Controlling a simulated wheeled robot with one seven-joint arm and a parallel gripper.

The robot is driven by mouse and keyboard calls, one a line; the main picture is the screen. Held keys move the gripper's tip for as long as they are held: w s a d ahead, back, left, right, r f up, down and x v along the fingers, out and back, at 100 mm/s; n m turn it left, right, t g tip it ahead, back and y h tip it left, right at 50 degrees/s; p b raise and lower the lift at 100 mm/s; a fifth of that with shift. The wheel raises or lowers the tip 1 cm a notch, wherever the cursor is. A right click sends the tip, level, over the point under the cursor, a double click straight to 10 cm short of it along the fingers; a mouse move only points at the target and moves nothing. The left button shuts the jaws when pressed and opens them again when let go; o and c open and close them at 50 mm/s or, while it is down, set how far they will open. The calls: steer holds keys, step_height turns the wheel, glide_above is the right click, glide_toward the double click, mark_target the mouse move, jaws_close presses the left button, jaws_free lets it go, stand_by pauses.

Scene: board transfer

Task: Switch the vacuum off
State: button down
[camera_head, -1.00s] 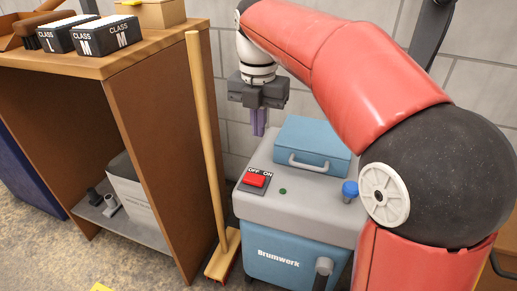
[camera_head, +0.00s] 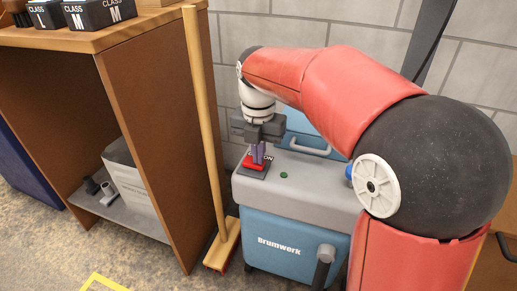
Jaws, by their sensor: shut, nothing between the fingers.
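The vacuum (camera_head: 310,196) is a grey-topped, blue-fronted machine marked "Brumwerk", standing in the middle right. Its red rocker switch (camera_head: 252,165) sits on a dark plate at the top's left end. My gripper (camera_head: 258,160) is shut and empty, pointing down over the switch. Its fingertips overlap the red rocker in the picture and hide part of it and of the OFF/ON label. I cannot tell whether they touch it. A small green dot (camera_head: 283,175) shows on the top to the right of the switch.
A wooden broom (camera_head: 207,130) stands upright just left of the vacuum, beside a brown shelf unit (camera_head: 155,125). A grey block wall (camera_head: 285,28) is behind. A blue case (camera_head: 300,125) lies on the vacuum's rear, partly behind my arm.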

steer(key=shift+d+f, duration=0.1)
steer(key=shift+f, duration=0.15)
stand_by(0.3)
steer(key=shift+w+a+r+p, duration=0.2)
steer(key=shift+w+a+p, duration=0.05)
steer(key=shift+a+p, duration=0.45)
